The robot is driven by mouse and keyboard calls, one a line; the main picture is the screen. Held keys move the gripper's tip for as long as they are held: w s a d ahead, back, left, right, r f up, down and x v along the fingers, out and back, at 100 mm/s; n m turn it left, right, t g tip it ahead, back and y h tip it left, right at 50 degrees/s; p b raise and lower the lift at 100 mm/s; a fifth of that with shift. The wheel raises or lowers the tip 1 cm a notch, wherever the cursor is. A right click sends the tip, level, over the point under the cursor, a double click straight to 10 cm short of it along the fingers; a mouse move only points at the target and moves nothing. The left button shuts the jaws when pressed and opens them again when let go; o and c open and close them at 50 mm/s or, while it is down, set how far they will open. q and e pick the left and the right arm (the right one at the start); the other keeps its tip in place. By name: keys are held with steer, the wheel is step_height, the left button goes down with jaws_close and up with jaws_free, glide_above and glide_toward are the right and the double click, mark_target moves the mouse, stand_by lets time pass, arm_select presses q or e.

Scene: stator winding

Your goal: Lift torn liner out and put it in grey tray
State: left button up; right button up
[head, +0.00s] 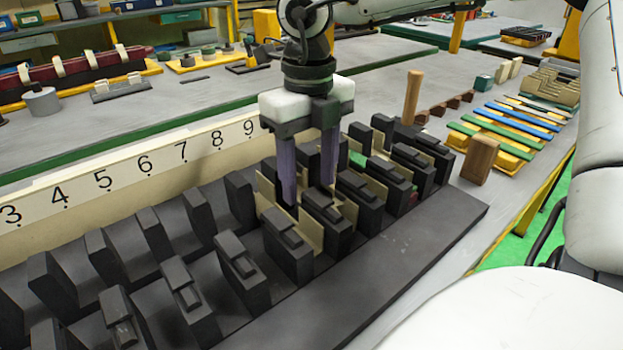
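Beige liners line the slots of a dark stator block; one liner (310,232) shows at the slot below my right gripper. I cannot tell which is torn. My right gripper (309,192) points down over the slots near number 9, its two purple fingers apart with a gap between them. The fingertips reach down among the dark teeth, and their contact with the liner cannot be made out. A flat grey tray-like piece (122,90) lies at the back left. My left gripper is out of view.
A numbered beige strip (130,170) runs behind the teeth. A wooden mallet handle (412,97) and a wooden block (480,160) stand at right. Coloured strips (510,125) lie farther right. Bare grey bench (180,110) is free behind the strip.

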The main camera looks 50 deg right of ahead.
step_height(320, 180, down, 2)
steer(key=shift+f, duration=0.2)
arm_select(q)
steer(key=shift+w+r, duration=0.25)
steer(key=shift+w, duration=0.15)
arm_select(e)
steer(key=c, duration=0.9)
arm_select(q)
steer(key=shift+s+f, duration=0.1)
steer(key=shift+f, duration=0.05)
arm_select(e)
steer(key=shift+w+r, duration=0.1)
steer(key=shift+r, duration=0.05)
